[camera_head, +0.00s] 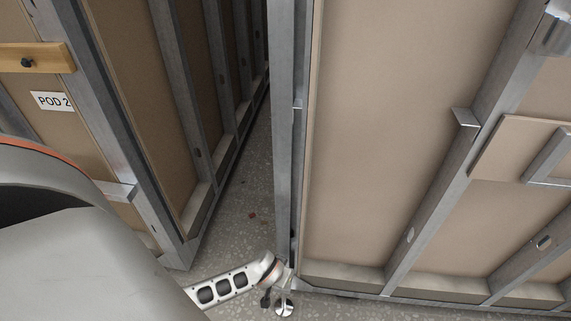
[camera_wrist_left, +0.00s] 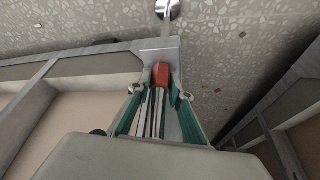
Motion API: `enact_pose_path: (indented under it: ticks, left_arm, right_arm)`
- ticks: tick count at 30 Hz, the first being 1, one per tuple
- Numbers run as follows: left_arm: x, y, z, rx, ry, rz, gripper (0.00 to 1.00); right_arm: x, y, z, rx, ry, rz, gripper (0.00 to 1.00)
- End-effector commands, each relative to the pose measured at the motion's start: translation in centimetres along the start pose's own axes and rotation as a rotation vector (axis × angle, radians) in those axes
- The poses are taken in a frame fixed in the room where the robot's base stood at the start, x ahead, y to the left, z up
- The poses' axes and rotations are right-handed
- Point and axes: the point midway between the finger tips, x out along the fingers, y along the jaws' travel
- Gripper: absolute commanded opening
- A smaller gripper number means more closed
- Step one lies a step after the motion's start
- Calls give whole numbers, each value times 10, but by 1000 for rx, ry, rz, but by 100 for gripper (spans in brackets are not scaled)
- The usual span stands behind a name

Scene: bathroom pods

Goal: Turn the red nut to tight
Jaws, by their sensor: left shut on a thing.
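The red nut (camera_wrist_left: 161,72) shows in the left wrist view, beside a grey metal bracket (camera_wrist_left: 160,52) at the pod frame's corner. My left gripper (camera_wrist_left: 162,84) has its fingertips on both sides of the nut and is shut on it. Its green-sided fingers cover part of the nut. A thin rod leads away from the bracket to a round shiny foot (camera_wrist_left: 168,9) on the floor. In the head view my left arm reaches in low to the frame's bottom corner, near the same foot (camera_head: 283,308). I cannot make out the nut there. My right gripper is not in view.
The pod panel in a metal frame (camera_head: 385,130) stands to the right. Another pod, with a "POD 2" label (camera_head: 52,101), stands to the left. A narrow strip of speckled floor (camera_head: 245,190) lies between them, with a small red speck on it.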

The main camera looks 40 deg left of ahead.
Motion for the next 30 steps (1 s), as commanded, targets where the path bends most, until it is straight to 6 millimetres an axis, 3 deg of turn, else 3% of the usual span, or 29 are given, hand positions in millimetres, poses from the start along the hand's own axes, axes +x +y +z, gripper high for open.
enact_pose_path:
  ticks: [12,13,15,25,30]
  left_arm:
    - [1,0,2,5,-4,2,0]
    - [1,0,2,5,-4,2,25]
    - [1,0,2,5,-4,2,37]
    - [0,0,1,5,-1,2,37]
    - [-10,-1,-1,5,1,2,37]
  right_arm:
    - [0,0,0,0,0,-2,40]
    - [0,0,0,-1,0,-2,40]
    - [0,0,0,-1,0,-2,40]
    - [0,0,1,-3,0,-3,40]
    - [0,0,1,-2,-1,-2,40]
